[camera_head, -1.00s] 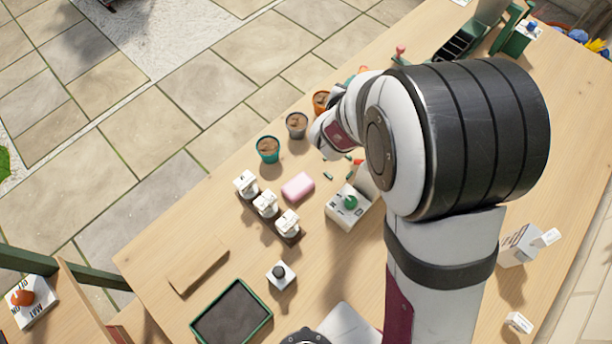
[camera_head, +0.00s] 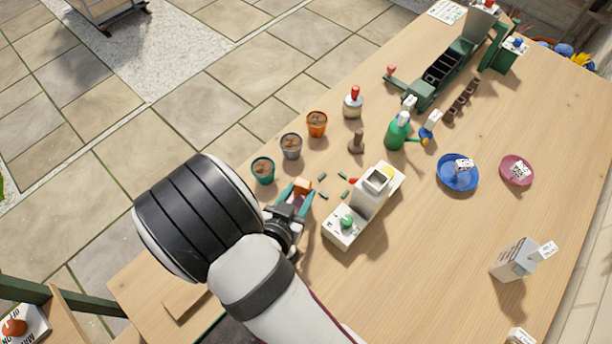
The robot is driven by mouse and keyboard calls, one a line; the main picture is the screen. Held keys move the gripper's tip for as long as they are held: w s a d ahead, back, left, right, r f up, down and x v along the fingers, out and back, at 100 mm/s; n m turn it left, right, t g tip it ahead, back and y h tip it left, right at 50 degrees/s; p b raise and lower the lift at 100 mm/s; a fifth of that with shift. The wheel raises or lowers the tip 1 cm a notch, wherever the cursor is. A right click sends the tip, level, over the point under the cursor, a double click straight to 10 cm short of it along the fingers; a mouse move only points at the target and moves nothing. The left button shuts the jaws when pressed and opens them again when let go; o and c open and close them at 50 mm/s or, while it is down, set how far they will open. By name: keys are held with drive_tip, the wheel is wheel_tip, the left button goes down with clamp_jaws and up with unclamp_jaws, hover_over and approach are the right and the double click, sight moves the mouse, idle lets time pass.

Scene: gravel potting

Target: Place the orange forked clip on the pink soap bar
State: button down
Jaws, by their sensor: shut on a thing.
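My gripper (camera_head: 296,193), with teal fingers, is shut on a small orange piece (camera_head: 302,185), which I take for the orange forked clip. Only a little of it shows between and beyond the fingertips, so its fork cannot be made out. The gripper is over the table, right of the teal pot and left of the white machine with a green knob. The pink soap bar does not show now; my gripper and arm cover the area where it lay. Whether the clip touches the soap cannot be told.
Teal (camera_head: 263,170), grey (camera_head: 291,146) and orange (camera_head: 317,123) pots stand along the far edge. The white machine (camera_head: 344,226) is close on the right, with small green pieces (camera_head: 324,195) nearby. A green watering can (camera_head: 397,134) stands farther back.

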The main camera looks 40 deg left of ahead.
drive_tip(key=shift+f, duration=0.1)
drive_tip(key=shift+c, duration=2.1)
unclamp_jaws()
drive_tip(key=v, duration=1.2)
